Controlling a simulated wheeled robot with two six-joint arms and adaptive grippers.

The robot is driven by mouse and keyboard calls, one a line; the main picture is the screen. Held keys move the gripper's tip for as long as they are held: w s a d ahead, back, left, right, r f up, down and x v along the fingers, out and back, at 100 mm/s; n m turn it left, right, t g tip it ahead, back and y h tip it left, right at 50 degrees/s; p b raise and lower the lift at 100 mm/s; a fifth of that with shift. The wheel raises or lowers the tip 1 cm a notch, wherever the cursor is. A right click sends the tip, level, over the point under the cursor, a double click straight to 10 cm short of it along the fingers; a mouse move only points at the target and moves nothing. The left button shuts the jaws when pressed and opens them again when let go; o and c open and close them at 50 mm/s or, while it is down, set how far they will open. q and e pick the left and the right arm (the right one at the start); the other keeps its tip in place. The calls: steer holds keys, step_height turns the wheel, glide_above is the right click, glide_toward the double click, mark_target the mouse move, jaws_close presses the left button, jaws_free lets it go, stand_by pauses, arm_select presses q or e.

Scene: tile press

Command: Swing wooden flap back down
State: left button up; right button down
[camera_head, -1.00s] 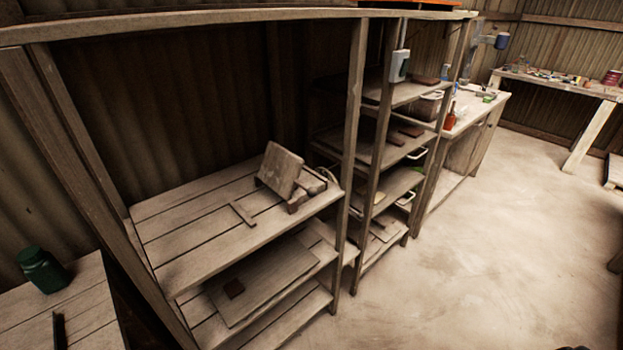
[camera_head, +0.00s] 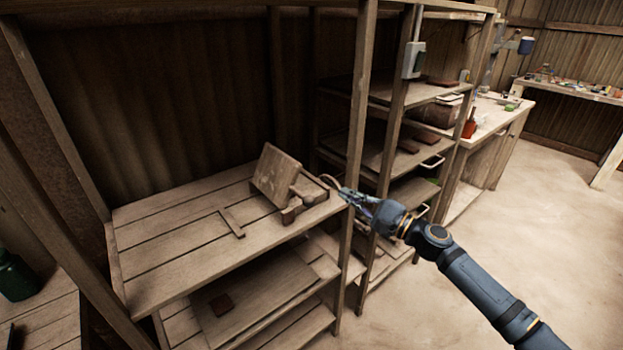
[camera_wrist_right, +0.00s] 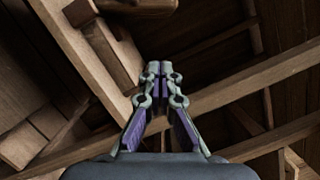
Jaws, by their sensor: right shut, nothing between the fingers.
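The wooden flap (camera_head: 276,175) of the tile press stands raised and tilted on the upper shelf, left of the press's wooden blocks (camera_head: 309,194). Part of the press also shows at the top of the right wrist view (camera_wrist_right: 135,8). My right gripper (camera_head: 345,193) is at the shelf's right end, by the upright post, just right of the press. It is shut and empty, apart from the flap. In the right wrist view its fingertips (camera_wrist_right: 157,70) meet in front of wooden boards. My left gripper is not in view.
The slatted shelf (camera_head: 170,250) has a small wooden strip (camera_head: 231,223) lying on it. A wooden post (camera_head: 354,140) rises close to my right gripper. A green jar (camera_head: 14,278) stands at the far left. Open floor lies to the right.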

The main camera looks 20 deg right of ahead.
mark_target(283, 181)
steer(key=w+a+r+p, duration=0.2)
steer(key=w+a+p, duration=0.4)
steer(key=a, duration=0.2)
steer(key=shift+w+a+r, duration=0.15)
steer(key=shift+w+r, duration=0.2)
